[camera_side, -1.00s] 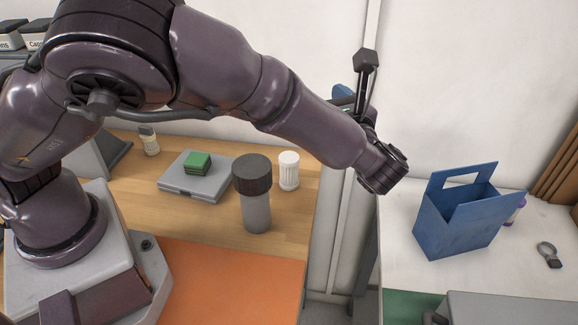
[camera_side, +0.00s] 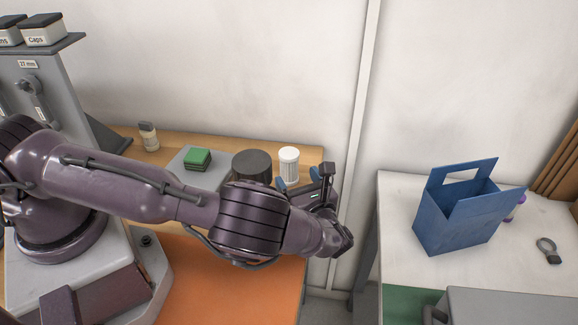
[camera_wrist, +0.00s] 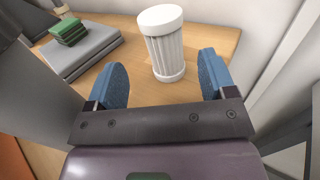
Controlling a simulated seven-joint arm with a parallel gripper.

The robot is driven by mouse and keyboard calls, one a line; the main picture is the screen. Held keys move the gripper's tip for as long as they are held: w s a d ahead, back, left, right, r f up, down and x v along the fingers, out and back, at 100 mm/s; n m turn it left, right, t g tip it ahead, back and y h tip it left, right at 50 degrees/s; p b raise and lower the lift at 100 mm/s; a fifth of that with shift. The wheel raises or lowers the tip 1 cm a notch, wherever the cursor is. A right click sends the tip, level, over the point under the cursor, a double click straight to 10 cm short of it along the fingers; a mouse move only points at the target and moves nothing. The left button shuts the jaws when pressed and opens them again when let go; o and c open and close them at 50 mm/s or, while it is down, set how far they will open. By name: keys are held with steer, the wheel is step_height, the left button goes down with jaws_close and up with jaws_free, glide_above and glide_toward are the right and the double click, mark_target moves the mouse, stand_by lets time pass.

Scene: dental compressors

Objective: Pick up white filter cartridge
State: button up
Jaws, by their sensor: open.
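The white filter cartridge (camera_side: 289,163) stands upright on the wooden bench top, near its right end. It is ribbed, with smooth end caps. In the wrist view the cartridge (camera_wrist: 163,44) stands ahead of my gripper, seen between the two blue fingers but beyond their tips. My gripper (camera_side: 297,181) is low at the bench's right end, just in front of the cartridge. In the wrist view my gripper (camera_wrist: 162,75) is open and empty, its fingers wide apart.
A dark-capped cylinder (camera_side: 252,164) stands left of the cartridge, partly hidden by my arm. Green pads (camera_side: 197,159) lie on a grey case (camera_side: 181,178). A small bottle (camera_side: 149,138) is farther left. A blue carrier (camera_side: 452,222) stands on the white table (camera_side: 395,205), across a gap.

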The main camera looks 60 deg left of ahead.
mark_target(293, 169)
steer(key=x, duration=0.6)
steer(key=shift+w+a+f, duration=0.1)
steer(key=shift+w+a, duration=0.15)
steer(key=shift+w, duration=0.05)
steer(key=c, duration=1)
